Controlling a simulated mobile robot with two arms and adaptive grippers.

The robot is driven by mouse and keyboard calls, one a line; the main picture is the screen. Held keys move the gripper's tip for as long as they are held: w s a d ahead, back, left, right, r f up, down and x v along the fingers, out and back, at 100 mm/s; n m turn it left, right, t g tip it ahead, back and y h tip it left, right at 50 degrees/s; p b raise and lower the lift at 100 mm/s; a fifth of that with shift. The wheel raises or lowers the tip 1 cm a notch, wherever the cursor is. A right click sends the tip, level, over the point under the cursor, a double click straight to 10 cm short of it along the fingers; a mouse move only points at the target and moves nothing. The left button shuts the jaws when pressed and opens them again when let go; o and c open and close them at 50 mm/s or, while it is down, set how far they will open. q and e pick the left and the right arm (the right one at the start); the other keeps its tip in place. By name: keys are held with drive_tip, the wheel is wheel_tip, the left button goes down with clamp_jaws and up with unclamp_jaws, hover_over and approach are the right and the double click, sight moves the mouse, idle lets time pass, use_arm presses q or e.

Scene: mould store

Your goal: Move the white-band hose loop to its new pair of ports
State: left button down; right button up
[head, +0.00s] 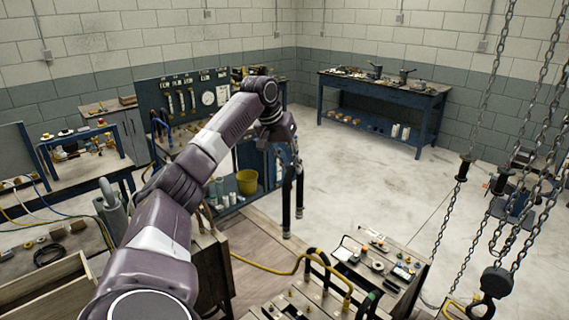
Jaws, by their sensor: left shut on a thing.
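My left gripper (292,157) is at the end of the arm that reaches in from the left. It is shut on a black hose loop (286,205), which hangs in the air with its two ends pointing down. No white band can be made out on it at this size. Below it, at the bottom of the view, stands a block with ports (292,303); several small fittings show on its top. Other black hose loops (318,262) and one with a green band (371,299) stand at this block. My right gripper is not in view.
A yellow hose (265,269) runs to the block. A tray of small parts (385,262) lies to its right. Chains with a hook (492,285) hang at the right. A yellow bucket (247,182) stands on a shelf behind. The floor beyond is clear.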

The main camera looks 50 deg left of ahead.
use_arm(q)
drive_tip(key=w+d+n+g+y, duration=0.35)
drive_tip(key=w+d+n, duration=0.25)
drive_tip(key=d+n, duration=0.65)
wheel_tip(320, 180, down, 41)
drive_tip(key=n+b, duration=0.1)
drive_tip(key=b, duration=1.4)
drive_tip(key=shift+y, duration=0.35)
idle(0.5)
drive_tip(key=shift+a, duration=0.1)
idle(0.5)
drive_tip(key=shift+s+r+p, duration=0.1)
drive_tip(key=shift+s+p, duration=0.05)
drive_tip(key=shift+p, duration=0.3)
drive_tip(key=shift+s+p, duration=0.15)
drive_tip(key=shift+p, duration=0.25)
idle(0.3)
